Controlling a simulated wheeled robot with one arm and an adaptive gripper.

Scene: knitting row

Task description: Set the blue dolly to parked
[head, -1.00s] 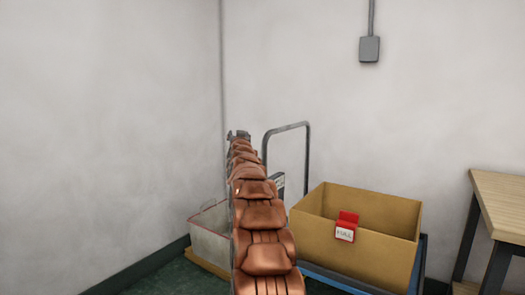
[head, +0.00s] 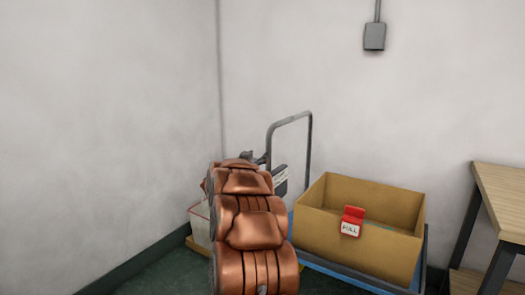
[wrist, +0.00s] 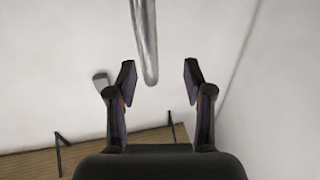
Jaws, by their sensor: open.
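The blue dolly (head: 345,283) stands in the corner at right in the head view, with its grey upright loop handle (head: 309,150) on its left side. A tan box (head: 380,258) with a red "FULL" tag (head: 352,222) rides on it. My gripper (head: 257,158) shows only as a dark bit beyond my arm, near the handle. In the wrist view its two fingers (wrist: 160,76) are apart, and a grey tube (wrist: 145,35), apparently the handle, reaches between them. I cannot tell whether they touch it.
A pale bin (head: 200,222) on a tan base stands left of the dolly, mostly hidden by my arm. A wooden table (head: 505,190) stands at right. A grey wall box (head: 374,37) hangs above. Green floor (head: 150,280) is clear at front left.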

